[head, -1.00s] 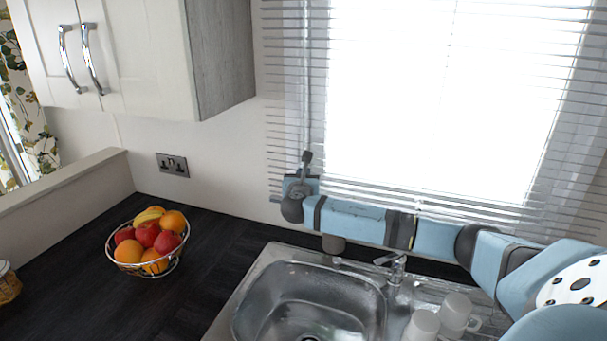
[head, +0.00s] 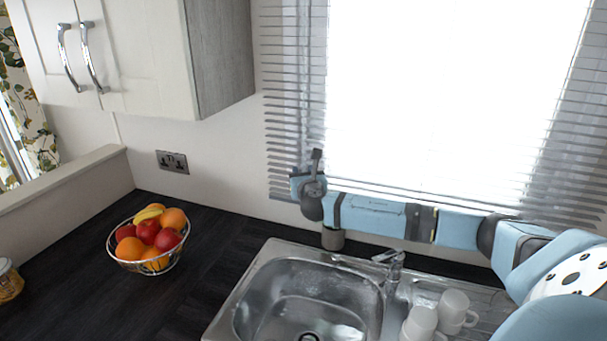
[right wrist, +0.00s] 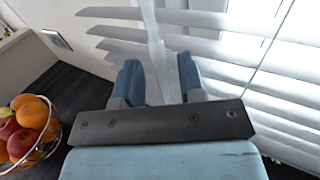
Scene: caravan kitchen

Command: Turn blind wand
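The blind (head: 290,130) covers the window, its pale slats running across. In the right wrist view the slats (right wrist: 225,65) fill the upper right. A translucent upright strip, seemingly the blind wand (right wrist: 153,35), runs down between the two blue fingers of my right gripper (right wrist: 158,78). The fingers stand apart with a gap, and I cannot tell whether either touches the wand. In the head view my right gripper (head: 316,160) is at the blind's lower left corner, mostly hidden by its own wrist. My left gripper is not in view.
Below my right arm are a steel sink (head: 262,290), a tap (head: 390,262) and white mugs (head: 452,310). A fruit bowl (head: 148,252) stands on the dark counter (head: 80,290). A wall cupboard (head: 140,55) hangs left of the window.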

